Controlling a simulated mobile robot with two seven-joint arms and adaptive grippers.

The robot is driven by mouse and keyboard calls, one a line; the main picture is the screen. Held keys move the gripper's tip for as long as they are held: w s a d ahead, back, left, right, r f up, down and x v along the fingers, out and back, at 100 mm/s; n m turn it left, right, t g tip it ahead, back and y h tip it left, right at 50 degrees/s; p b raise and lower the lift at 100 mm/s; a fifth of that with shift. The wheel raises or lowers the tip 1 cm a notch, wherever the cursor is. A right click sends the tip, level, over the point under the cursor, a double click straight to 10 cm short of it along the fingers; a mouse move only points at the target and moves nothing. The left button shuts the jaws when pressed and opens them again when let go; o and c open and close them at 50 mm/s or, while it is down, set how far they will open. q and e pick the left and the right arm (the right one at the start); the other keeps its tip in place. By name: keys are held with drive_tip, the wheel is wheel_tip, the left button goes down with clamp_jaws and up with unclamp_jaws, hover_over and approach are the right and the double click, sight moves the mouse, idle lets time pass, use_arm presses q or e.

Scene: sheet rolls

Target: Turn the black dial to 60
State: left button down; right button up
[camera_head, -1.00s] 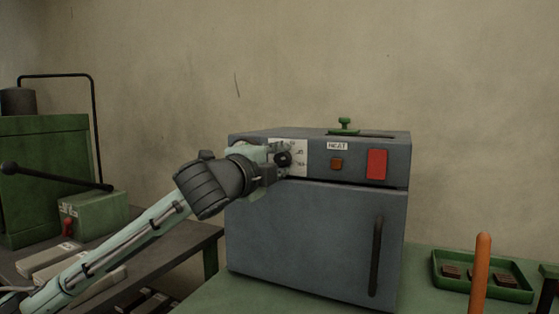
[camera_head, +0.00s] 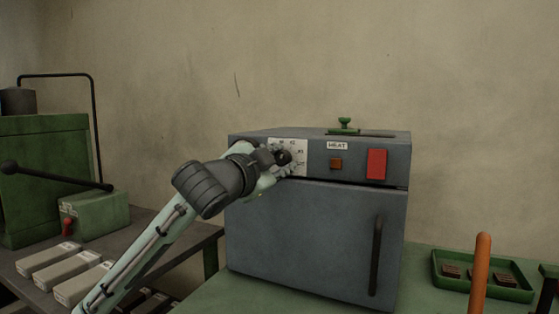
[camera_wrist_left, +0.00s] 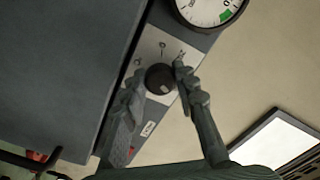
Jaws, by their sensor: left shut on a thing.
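The black dial (camera_head: 284,157) sits on a white scale plate (camera_head: 301,160) at the upper left of the grey oven's front (camera_head: 305,235). My left gripper (camera_head: 279,160) is at the dial, and its fingers cover part of the dial and scale in the head view. In the left wrist view the black dial (camera_wrist_left: 160,78) lies between the two fingers of my left gripper (camera_wrist_left: 156,84), which is shut on it. The scale numbers are too small or too hidden to read the setting surely. My right gripper is not in view.
A red switch (camera_head: 377,164), a small orange-brown lamp (camera_head: 336,163) and a HEAT label (camera_head: 337,146) are right of the dial. A round gauge (camera_wrist_left: 209,8) shows near the dial in the left wrist view. A green tray (camera_head: 482,276) stands right of the oven.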

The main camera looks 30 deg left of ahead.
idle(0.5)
use_arm(q)
drive_tip(key=c, duration=1.2)
unclamp_jaws()
drive_tip(key=shift+o, duration=0.2)
drive_tip(key=shift+s, duration=0.1)
drive_tip(key=s, duration=0.7)
drive_tip(key=shift+s+d, duration=0.2)
